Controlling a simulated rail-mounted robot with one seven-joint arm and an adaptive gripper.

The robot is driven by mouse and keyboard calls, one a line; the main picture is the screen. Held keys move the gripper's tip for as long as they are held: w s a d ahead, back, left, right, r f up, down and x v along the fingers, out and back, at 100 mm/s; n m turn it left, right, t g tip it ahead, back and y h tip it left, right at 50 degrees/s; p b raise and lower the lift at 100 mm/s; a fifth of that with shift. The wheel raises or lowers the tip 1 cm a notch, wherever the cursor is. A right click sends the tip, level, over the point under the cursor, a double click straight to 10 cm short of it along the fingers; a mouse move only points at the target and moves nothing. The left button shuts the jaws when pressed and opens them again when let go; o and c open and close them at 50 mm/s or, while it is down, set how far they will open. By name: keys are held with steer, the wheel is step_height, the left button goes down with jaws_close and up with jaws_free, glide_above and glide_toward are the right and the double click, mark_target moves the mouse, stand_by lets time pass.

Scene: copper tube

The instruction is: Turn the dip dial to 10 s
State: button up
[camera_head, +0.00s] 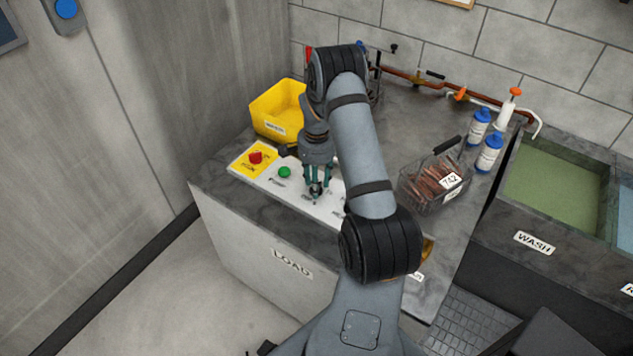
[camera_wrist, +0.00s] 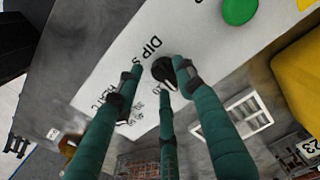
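The dip dial is a small black knob (camera_wrist: 162,70) on a white control panel (camera_head: 290,193), with the printed letters "DIP S" beside it in the wrist view. My gripper (camera_head: 316,188) points down over the panel. In the wrist view its teal fingers (camera_wrist: 158,82) are spread around the dial. The right fingertip is close beside the knob and the left one stands clearly apart from it. Contact cannot be told. The dial's pointer and its scale cannot be read. In the head view the gripper hides the dial.
A green button (camera_head: 285,172) and a red button (camera_head: 256,158) on a yellow plate lie left of my gripper. A yellow bin (camera_head: 272,112) stands behind them. A wire basket of copper pieces (camera_head: 436,183) and blue-capped bottles (camera_head: 488,153) stand to the right.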

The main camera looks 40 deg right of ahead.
steer(key=c, duration=0.4)
jaws_close()
